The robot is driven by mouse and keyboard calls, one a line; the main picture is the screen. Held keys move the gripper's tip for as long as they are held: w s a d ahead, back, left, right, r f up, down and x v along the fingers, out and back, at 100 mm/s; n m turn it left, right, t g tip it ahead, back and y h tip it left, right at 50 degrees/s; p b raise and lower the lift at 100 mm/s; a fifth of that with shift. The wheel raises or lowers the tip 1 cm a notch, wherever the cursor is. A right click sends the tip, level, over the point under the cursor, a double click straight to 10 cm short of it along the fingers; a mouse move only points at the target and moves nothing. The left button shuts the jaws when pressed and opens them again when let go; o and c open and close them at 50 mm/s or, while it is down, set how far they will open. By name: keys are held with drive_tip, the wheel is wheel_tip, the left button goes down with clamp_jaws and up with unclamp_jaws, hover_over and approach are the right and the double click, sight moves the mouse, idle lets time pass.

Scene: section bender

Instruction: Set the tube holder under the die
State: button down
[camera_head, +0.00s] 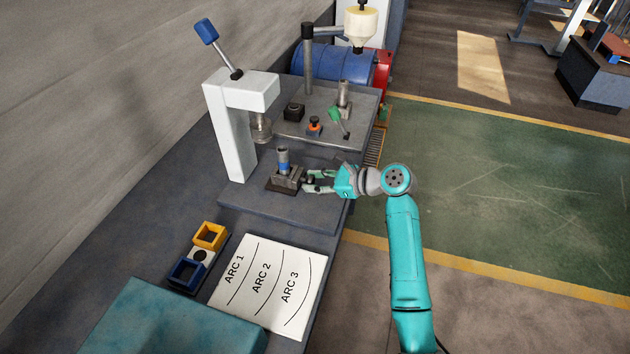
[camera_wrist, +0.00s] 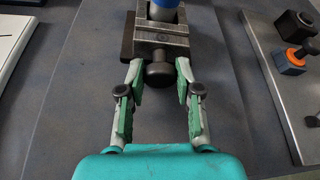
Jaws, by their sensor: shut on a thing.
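The tube holder (camera_head: 290,180) is a grey metal block on a dark base, with a round dark knob (camera_wrist: 160,76) facing my gripper. A tube with a blue band (camera_head: 283,165) stands upright in it. My gripper (camera_head: 309,182) comes from the right and is shut on the knob, its green-padded fingers (camera_wrist: 160,84) on either side. The die (camera_head: 261,130) is a grey metal cylinder hanging under the arm of the white press (camera_head: 236,125). The holder is on or just above the press's grey base plate (camera_head: 265,211), nearer the camera than the die and not beneath it.
Blue and yellow square cups (camera_head: 210,236) and a white ARC sheet (camera_head: 268,284) lie in front. The base plate's front is clear.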

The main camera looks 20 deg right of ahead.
sight(300, 177)
drive_tip(key=shift+w+a, duration=0.8)
drive_tip(key=shift+a, duration=0.3)
drive_tip(key=shift+w+a, duration=0.75)
drive_tip(key=shift+a, duration=0.3)
drive_tip(key=c, duration=0.8)
unclamp_jaws()
drive_tip(key=shift+w+a, duration=0.1)
drive_tip(key=shift+a, duration=0.05)
drive_tip(key=v, duration=1.2)
